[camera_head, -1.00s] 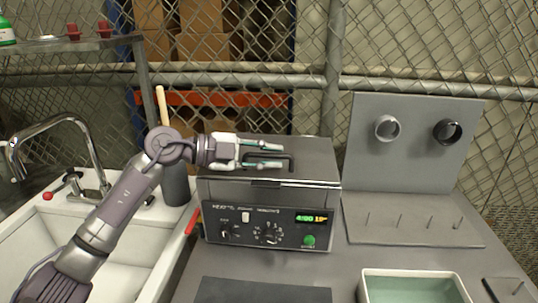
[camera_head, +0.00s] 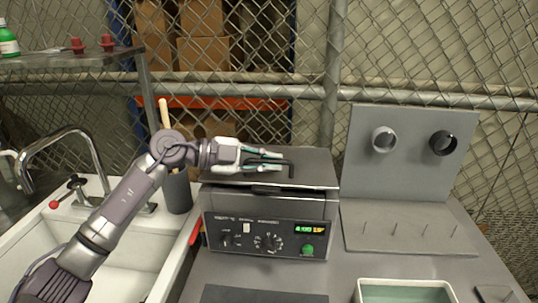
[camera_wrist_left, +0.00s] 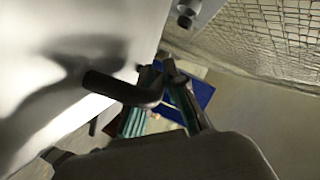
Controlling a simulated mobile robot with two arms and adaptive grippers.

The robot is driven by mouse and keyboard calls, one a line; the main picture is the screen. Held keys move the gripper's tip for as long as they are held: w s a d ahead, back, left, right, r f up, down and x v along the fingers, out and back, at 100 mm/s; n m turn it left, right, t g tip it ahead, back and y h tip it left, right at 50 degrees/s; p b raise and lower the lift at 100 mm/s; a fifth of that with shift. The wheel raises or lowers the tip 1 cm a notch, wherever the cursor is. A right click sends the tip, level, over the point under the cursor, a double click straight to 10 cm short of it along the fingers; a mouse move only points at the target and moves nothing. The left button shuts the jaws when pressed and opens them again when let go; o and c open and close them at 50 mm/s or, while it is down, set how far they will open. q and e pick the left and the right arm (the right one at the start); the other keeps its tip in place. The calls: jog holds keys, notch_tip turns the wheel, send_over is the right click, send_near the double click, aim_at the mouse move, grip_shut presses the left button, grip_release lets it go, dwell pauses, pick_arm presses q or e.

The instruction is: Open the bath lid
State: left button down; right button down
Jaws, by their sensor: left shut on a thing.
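The bath is a grey box with a control panel (camera_head: 265,238), a green display and a green button. Its flat grey lid (camera_head: 318,172) is on top and looks closed or nearly so; I cannot tell if it is slightly raised. A dark bar handle (camera_head: 291,170) stands on the lid. My left gripper (camera_head: 279,161) reaches over the lid from the left, shut on the handle. In the left wrist view the handle (camera_wrist_left: 115,88) passes between the fingers (camera_wrist_left: 160,75), beside the pale lid surface. My right gripper is not in view.
A white sink with a tap (camera_head: 70,132) lies to the left. A grey cylinder (camera_head: 177,192) stands beside the bath. To the right are a pegged board (camera_head: 410,235) with an upright panel (camera_head: 410,175) and a green-lined tray (camera_head: 405,285). A wire fence is behind.

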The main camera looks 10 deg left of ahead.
pick_arm(q)
jog(key=w+r+n+g+p, duration=0.2)
jog(key=w+r+p, duration=0.3)
jog(key=p, duration=0.8)
jog(key=shift+r+n+y, duration=0.3)
jog(key=shift+r+n, duration=0.3)
jog(key=shift+r, duration=1.1)
jog(key=shift+w, duration=0.15)
jog(key=c, duration=1.5)
grip_release()
jog(key=v, duration=1.2)
jog(key=shift+f, duration=0.1)
